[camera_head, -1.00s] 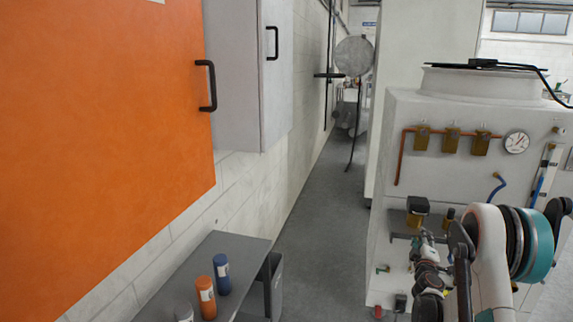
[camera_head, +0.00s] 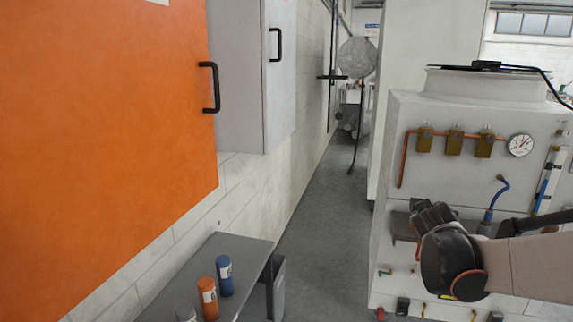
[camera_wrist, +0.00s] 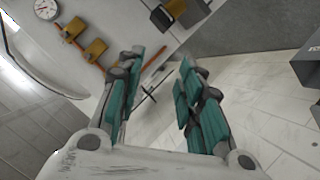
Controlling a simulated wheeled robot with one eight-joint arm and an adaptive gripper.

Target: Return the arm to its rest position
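My gripper (camera_wrist: 160,72) shows in the wrist view with its two teal-padded fingers spread apart. Nothing is between them; pale floor and part of the machine show beyond. In the head view my arm (camera_head: 510,266) reaches in from the right edge, its dark end in front of the white machine (camera_head: 392,262). The fingers cannot be made out clearly there. The machine's gauge (camera_wrist: 47,8) and brass valves (camera_wrist: 96,49) lie at the upper left of the wrist view, apart from the fingers.
An orange cabinet door (camera_head: 100,130) and a grey cabinet (camera_head: 238,75) hang on the left wall. Below, a grey table (camera_head: 240,247) holds an orange bottle (camera_head: 208,298), a blue bottle (camera_head: 224,275) and a pale one. The floor aisle (camera_head: 320,240) between is clear.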

